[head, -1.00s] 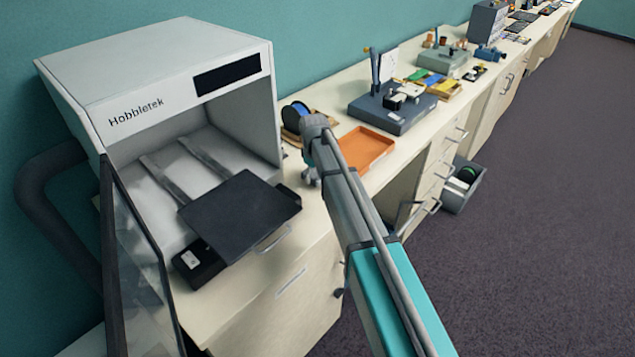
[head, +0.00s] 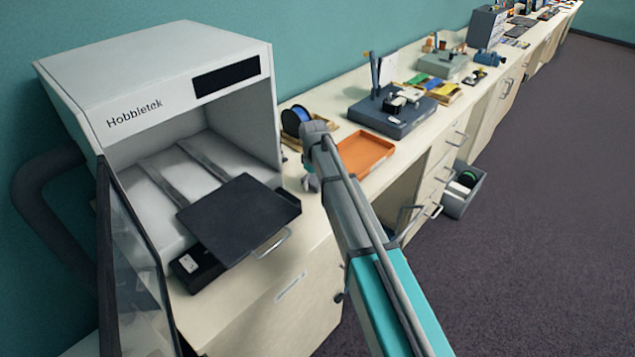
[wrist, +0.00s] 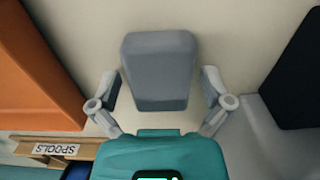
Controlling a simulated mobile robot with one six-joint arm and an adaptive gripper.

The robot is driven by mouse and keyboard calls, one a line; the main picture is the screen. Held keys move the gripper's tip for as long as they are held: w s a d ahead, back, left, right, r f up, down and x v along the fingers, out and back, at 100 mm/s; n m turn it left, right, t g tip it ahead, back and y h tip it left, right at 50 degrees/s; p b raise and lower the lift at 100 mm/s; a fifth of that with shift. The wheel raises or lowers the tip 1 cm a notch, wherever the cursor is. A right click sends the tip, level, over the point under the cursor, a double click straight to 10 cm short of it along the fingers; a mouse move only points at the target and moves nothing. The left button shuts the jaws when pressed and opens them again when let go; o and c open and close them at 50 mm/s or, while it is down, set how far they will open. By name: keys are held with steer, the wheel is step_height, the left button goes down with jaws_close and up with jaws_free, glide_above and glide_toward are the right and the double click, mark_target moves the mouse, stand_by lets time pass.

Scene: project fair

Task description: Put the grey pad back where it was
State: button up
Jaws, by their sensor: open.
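A grey block with rounded corners, which looks like the grey pad (wrist: 160,72), shows in the middle of the wrist view over the cream counter. My gripper (wrist: 160,88) is open, with one finger on each side of it. Gaps show between the fingers and the pad. I cannot tell how high the gripper is above the counter. In the head view my gripper (head: 310,183) is over the counter between the printer and the orange tray; the pad is not visible there.
The white Hobbletek printer (head: 170,85) has its door open and a black plate (head: 240,215) sticking out; the plate shows right in the wrist view (wrist: 300,75). The orange tray (head: 366,152) lies beside my arm. A rack labelled SPOOLS (wrist: 55,149) is near.

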mark_target(316, 181)
steer(key=shift+r, duration=0.2)
step_height(316, 181, up, 12)
steer(key=p, duration=1.2)
stand_by(0.3)
stand_by(0.7)
steer(key=s+d+m, duration=1)
steer(key=s+d, duration=1.4)
steer(key=s, duration=0.1)
steer(key=shift+s, duration=0.35)
